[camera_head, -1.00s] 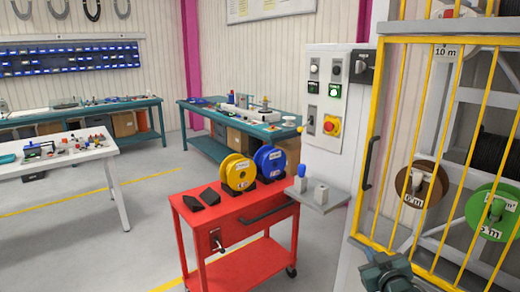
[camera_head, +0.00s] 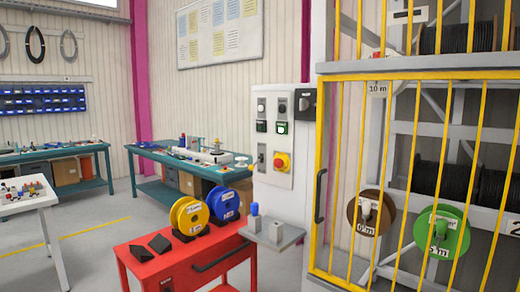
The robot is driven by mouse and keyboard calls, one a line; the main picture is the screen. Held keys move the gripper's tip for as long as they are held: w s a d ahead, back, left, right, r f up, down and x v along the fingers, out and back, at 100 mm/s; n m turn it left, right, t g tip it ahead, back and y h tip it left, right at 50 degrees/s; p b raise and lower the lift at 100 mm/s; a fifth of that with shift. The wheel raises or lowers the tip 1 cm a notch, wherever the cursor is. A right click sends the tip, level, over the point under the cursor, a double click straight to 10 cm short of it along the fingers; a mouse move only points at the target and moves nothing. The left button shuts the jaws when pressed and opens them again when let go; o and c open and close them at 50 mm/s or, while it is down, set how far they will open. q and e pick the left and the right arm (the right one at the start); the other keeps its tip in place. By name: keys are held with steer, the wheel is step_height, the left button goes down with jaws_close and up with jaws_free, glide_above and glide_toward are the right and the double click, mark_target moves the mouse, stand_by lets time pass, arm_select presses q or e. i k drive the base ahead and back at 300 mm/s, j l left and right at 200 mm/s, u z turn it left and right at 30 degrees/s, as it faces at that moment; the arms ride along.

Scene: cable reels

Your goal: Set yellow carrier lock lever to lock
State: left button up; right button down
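I cannot make out a lever marked as the yellow carrier's lock lever. A yellow reel (camera_head: 188,216) stands upright on the red cart (camera_head: 160,262) at the lower middle, beside a blue reel (camera_head: 223,204). The light grey control cabinet (camera_head: 284,181) stands right of the cart. It carries a red stop button on a yellow plate (camera_head: 281,161), several small switches, and a black switch (camera_head: 306,99) on its upper right edge. Neither of my grippers is in view.
A yellow barred gate (camera_head: 326,160) with a dark handle (camera_head: 320,196) fronts a rack on the right. Behind its bars hang a brown reel (camera_head: 374,213) and a green reel (camera_head: 441,232). A grey shelf (camera_head: 277,238) juts out beside the cart. Open floor lies left.

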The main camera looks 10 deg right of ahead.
mark_target(251, 167)
steer(key=i+l, duration=0.3)
steer(key=i, duration=0.5)
steer(key=i+l, duration=0.1)
steer(key=i, duration=0.55)
steer(key=i+j, duration=0.3)
steer(key=j, duration=0.2)
steer(key=i+j, duration=0.45)
steer(key=j, duration=0.3)
steer(key=i+j, duration=0.15)
steer(key=j, duration=0.25)
